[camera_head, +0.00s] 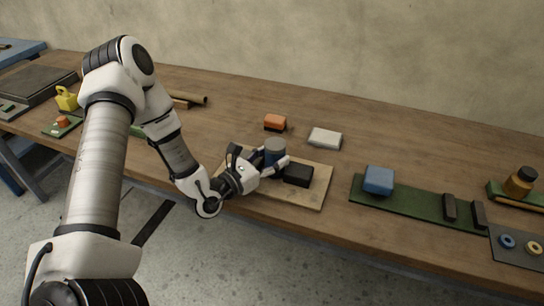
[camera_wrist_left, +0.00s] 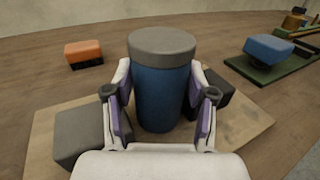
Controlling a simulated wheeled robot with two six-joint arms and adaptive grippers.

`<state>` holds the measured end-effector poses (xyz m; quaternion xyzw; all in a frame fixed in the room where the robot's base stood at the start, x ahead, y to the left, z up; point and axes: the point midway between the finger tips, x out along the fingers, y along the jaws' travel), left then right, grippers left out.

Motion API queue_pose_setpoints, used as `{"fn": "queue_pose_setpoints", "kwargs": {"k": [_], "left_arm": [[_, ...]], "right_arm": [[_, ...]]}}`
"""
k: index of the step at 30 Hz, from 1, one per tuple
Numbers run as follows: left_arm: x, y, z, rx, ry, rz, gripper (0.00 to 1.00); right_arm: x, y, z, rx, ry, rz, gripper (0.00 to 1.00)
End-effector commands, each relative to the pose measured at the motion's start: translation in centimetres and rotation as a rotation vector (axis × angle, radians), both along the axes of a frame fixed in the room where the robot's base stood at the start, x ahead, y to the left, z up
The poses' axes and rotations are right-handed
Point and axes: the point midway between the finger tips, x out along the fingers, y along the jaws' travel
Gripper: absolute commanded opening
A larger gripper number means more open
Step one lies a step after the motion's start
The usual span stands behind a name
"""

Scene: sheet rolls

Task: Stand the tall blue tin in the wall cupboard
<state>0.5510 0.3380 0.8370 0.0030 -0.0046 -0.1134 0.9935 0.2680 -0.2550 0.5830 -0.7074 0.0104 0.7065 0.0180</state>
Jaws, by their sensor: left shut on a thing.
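The tall blue tin (camera_head: 275,150) with a grey lid stands upright on a light wooden board (camera_head: 314,193) on the bench. In the left wrist view the tin (camera_wrist_left: 162,92) fills the middle, between the two fingers. My left gripper (camera_head: 274,166) is shut on the tin from the near left side. It also shows in the left wrist view (camera_wrist_left: 160,108), one finger on each side of the tin. I cannot tell whether the tin's base touches the board. The wall cupboard is not in view. My right gripper is not in view.
A black block (camera_head: 298,175) lies close to the tin's right, and a dark grey block (camera_wrist_left: 84,135) to its left. An orange block (camera_head: 275,122) and a white block (camera_head: 325,138) lie behind. A blue block (camera_head: 379,180) sits on a green strip (camera_head: 420,207) at right.

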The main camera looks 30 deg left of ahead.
Motion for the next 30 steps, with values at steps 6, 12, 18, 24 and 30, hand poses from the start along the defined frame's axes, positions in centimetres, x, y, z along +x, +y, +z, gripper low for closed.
{"fn": "queue_pose_setpoints", "kwargs": {"k": [6,12,18,24,30], "left_arm": [[0.0,0.0,-0.1,0.000,-0.001,0.000,0.81],[0.0,0.0,-0.1,0.000,-0.002,0.000,0.81],[-1.1,0.4,0.3,-0.004,0.001,0.004,0.81],[-5.2,1.5,0.4,-0.008,0.001,0.008,0.81],[-9.2,2.3,0.6,-0.005,-0.001,0.008,0.81]], "right_arm": [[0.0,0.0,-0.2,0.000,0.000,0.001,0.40],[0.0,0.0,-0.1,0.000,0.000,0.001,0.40],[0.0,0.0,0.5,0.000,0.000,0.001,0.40],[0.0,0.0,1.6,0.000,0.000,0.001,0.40],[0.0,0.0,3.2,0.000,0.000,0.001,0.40]]}}
